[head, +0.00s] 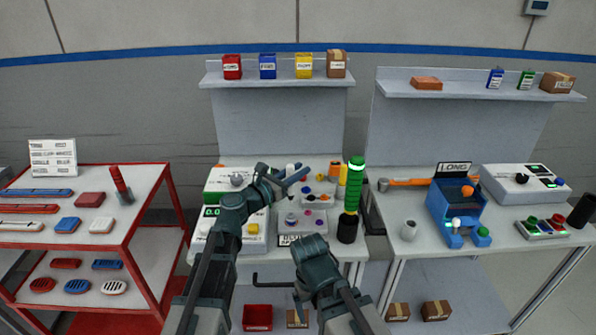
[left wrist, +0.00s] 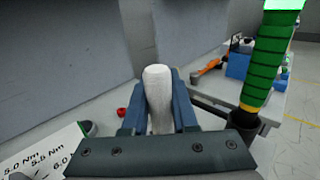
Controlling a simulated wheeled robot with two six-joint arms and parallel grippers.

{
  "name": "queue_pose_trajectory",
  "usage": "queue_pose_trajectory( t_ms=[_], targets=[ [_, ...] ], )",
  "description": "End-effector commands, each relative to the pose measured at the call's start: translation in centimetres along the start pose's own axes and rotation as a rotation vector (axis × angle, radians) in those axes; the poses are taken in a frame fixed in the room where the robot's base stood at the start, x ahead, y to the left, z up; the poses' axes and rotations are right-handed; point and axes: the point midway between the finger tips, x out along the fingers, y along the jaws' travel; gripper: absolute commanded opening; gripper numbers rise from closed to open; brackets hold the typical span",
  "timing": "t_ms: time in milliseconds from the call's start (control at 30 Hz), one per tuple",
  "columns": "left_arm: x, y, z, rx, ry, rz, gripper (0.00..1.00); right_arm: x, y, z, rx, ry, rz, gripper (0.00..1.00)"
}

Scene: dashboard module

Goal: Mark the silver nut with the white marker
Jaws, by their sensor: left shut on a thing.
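My left gripper (head: 292,179) is above the middle bench, shut on a white, round-ended cylinder that looks like the white marker (left wrist: 159,98). In the left wrist view the marker stands upright between the two blue fingers; its lower end is hidden by the gripper body. A pale grey module (head: 314,217) with small round parts lies on the bench below and right of the gripper. I cannot tell which small part is the silver nut. My right arm's wrist (head: 316,262) is at the bench's front edge; its fingertips are hidden.
A black-based signal tower (head: 355,200), lit green, stands right of the module. Green-and-white boxes (head: 220,183) lie to the left under my left arm. The right bench (head: 400,243) holds a blue fixture (head: 452,205). A red-framed rack (head: 130,225) stands left.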

Motion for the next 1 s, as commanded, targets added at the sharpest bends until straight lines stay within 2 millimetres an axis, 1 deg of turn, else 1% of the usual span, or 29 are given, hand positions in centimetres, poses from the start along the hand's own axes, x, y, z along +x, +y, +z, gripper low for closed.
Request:
queue_pose_trajectory(
  t_ms=[33,500,667,1000],
  targets=[
    [0.0,0.0,-0.7,0.0,0.0,0.0,0.0,0.7,-0.1,0.0,0.0,0.0,0.0,0.88],
    [0.0,0.0,-3.6,0.0,0.0,0.0,0.0,3.6,-0.3,-0.2,0.0,0.0,0.0,0.88],
    [0.0,0.0,-4.0,0.0,0.0,0.0,0.0,4.0,-0.4,-0.2,0.0,0.0,0.0,0.88],
    [0.0,0.0,-4.0,0.0,0.0,0.0,0.0,3.9,-0.4,-0.2,0.0,0.0,0.0,0.88]
  ],
)
